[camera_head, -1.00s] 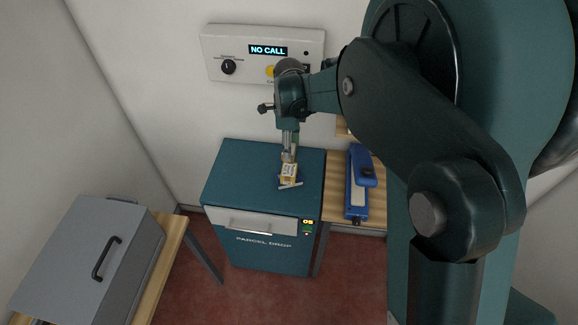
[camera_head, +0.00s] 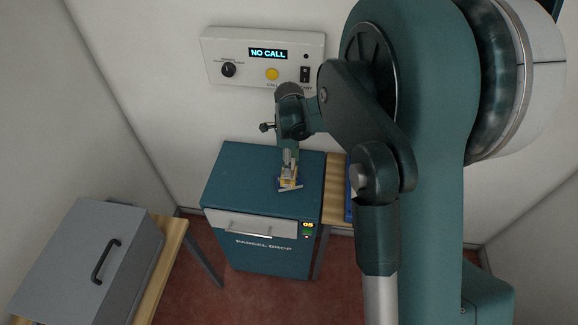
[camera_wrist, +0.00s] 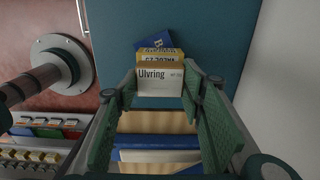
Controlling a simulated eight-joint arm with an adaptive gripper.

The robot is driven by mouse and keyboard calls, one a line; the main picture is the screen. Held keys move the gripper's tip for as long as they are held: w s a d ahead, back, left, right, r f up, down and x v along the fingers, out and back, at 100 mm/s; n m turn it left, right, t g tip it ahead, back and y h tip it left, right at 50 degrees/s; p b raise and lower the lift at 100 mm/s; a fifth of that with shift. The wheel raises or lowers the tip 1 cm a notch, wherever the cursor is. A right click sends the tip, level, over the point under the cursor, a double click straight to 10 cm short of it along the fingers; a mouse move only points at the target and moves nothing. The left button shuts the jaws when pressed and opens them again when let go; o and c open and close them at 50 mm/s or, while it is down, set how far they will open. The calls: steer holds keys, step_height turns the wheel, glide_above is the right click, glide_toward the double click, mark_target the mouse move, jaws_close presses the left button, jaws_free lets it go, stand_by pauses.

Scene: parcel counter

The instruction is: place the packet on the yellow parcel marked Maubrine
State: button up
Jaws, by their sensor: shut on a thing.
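My gripper (camera_head: 288,172) is over the teal top of the parcel drop, with its fingers shut on a small yellow packet (camera_head: 287,182). In the wrist view the green fingertips (camera_wrist: 161,84) press both sides of this packet (camera_wrist: 160,82). Its white face reads "Ulvring", and its yellow top carries upside-down print. A blue item (camera_wrist: 155,42) marked with a letter like "B" lies just beyond it on the teal surface. I cannot tell whether the packet touches that surface. I can read no "Maubrine" mark in either view.
The parcel drop (camera_head: 235,170) has a free top around the packet. A wall panel (camera_head: 245,45) reads "NO CALL". A grey lidded box (camera_head: 85,245) stands at left. A wooden shelf (camera_head: 338,205) is at right, partly behind my arm. Small boxes (camera_wrist: 45,130) show below left in the wrist view.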

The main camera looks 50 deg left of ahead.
steer(key=shift+f, duration=1.1)
steer(key=shift+f, duration=0.2)
steer(key=o, duration=0.9)
steer(key=shift+r, duration=0.25)
step_height(320, 180, up, 12)
steer(key=shift+f, duration=0.1)
